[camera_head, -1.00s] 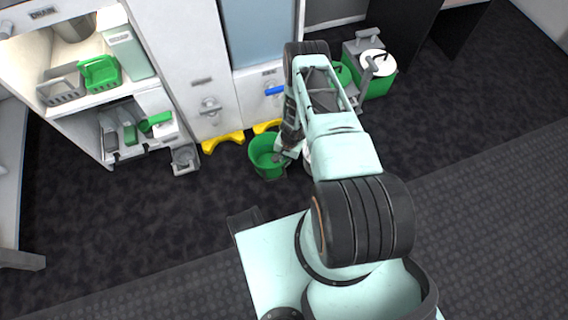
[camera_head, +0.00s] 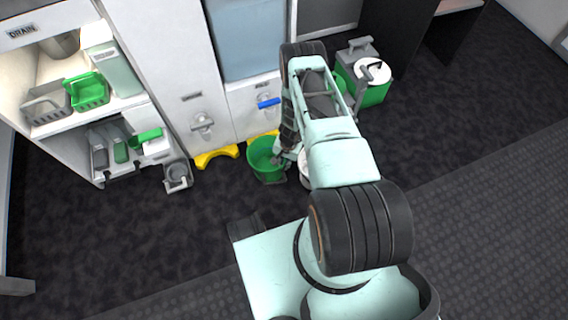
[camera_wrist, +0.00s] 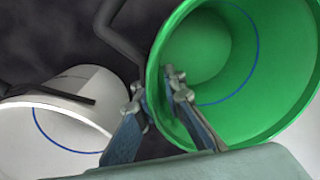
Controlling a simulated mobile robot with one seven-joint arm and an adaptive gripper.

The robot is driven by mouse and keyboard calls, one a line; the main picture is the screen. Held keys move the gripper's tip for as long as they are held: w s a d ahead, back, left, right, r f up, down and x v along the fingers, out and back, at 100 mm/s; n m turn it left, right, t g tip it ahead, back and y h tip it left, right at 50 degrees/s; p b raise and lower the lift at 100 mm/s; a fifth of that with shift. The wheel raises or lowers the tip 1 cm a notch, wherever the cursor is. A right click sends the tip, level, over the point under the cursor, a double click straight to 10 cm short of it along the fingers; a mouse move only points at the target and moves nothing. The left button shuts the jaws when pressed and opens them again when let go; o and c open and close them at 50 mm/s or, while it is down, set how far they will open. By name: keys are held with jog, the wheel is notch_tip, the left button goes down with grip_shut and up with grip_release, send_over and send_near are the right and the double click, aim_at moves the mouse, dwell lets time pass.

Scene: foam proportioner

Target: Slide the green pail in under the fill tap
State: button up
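The green pail (camera_head: 263,162) is upright in front of the white cabinet, below the blue-handled tap (camera_head: 268,103) and close to a yellow floor piece. A second tap with a grey handle (camera_head: 202,122) is to its left; the labels above both are too small to read. My gripper (camera_wrist: 156,88) is at the pail's rim: one finger is inside the green pail (camera_wrist: 245,75), the other outside, with the rim between them. It appears shut on the rim. In the head view my arm hides most of the gripper. Whether the pail touches the floor cannot be told.
A white bucket (camera_wrist: 70,125) stands close beside the pail, partly hidden by my arm in the head view. A yellow floor piece (camera_head: 216,156) lies below the grey tap.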

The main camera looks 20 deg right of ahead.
jog(key=o, duration=0.3)
notch_tip(320, 180, up, 12)
jog(key=shift+s+d, duration=0.35)
jog(key=shift+d, duration=0.1)
dwell(0.7)
